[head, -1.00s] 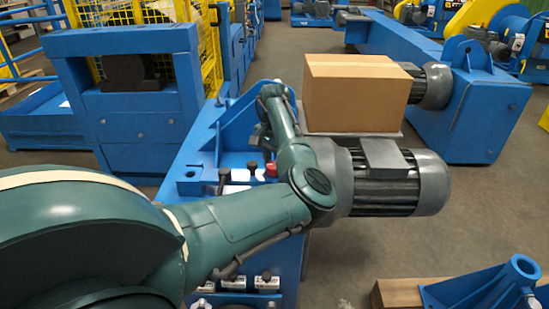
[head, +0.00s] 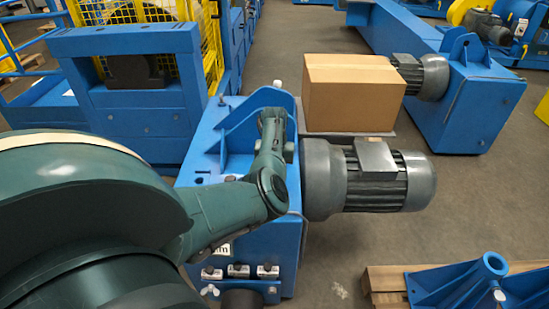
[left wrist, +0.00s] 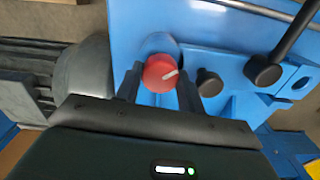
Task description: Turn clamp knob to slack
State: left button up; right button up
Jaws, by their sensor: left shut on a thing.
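The red clamp knob (left wrist: 157,75) sits on the blue machine face in the left wrist view. Its white pointer line points right and slightly up. My left gripper (left wrist: 159,92) has one dark finger on each side of the knob and is shut on it. In the head view my left arm (head: 268,165) reaches over the blue machine housing (head: 240,215) and hides the knob and fingers. My right gripper is not in view.
A small black knob (left wrist: 210,82) and a black lever (left wrist: 285,45) stand just right of the red knob. A grey motor (head: 375,175) juts from the housing's right side. A cardboard box (head: 352,92) stands behind it.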

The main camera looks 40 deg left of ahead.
pick_arm(q)
jog(key=n+p, duration=0.1)
jog(key=n, duration=0.2)
jog(key=shift+r, duration=0.1)
jog(key=n, duration=0.3)
jog(key=shift+a+n+p, duration=0.1)
jog(key=shift+n+p, duration=0.2)
jog(key=shift+p, duration=0.1)
jog(key=n, duration=0.3)
jog(key=shift+n+p, duration=0.3)
jog(key=n, duration=0.2)
jog(key=shift+s+n, duration=0.1)
jog(key=shift+n, duration=0.2)
jog(key=n, duration=0.2)
jog(key=shift+n, duration=0.4)
jog(key=n, duration=0.3)
jog(key=shift+n+p, duration=0.3)
jog(key=n, duration=0.5)
jog(key=shift+s+n, duration=0.1)
jog(key=shift+n, duration=0.3)
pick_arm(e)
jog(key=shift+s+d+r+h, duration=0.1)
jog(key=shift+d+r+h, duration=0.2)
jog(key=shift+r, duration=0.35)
pick_arm(q)
jog(key=o, duration=1)
jog(key=shift+c, duration=0.2)
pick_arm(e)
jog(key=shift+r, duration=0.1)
